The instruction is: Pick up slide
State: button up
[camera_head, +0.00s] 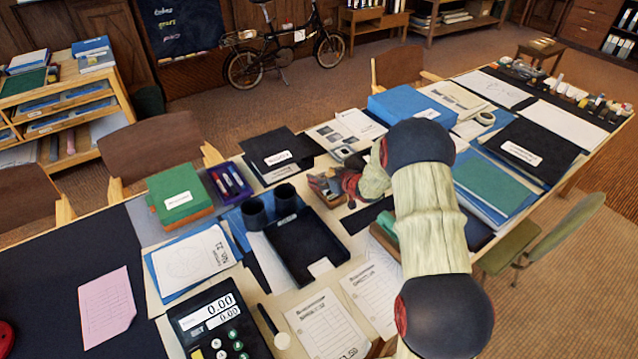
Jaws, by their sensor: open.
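My arm reaches from the lower right over the long table, and my gripper (338,187) is low over the middle of it. The gripper is open; its fingers are small and partly hidden by my own wrist. A small brown and grey object (322,186) is right at the fingertips; I cannot tell whether they touch it, or whether it is the slide. I cannot make out anything else that is clearly a slide. My arm hides part of the table behind and below the gripper.
A black tray (306,250) and two dark cups (254,213) stand left of the gripper. A black folder (278,150) and a purple pen box (229,181) lie beyond. A blue box (398,104) stands behind my arm. A calculator (213,322) and paper forms (326,325) lie in front.

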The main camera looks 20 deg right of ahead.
jog(key=shift+w+a+f, duration=0.1)
jog(key=shift+w+f, duration=0.25)
jog(key=shift+w, duration=0.3)
jog(key=shift+r, duration=0.1)
jog(key=shift+c, duration=0.7)
jog(key=c, duration=0.7)
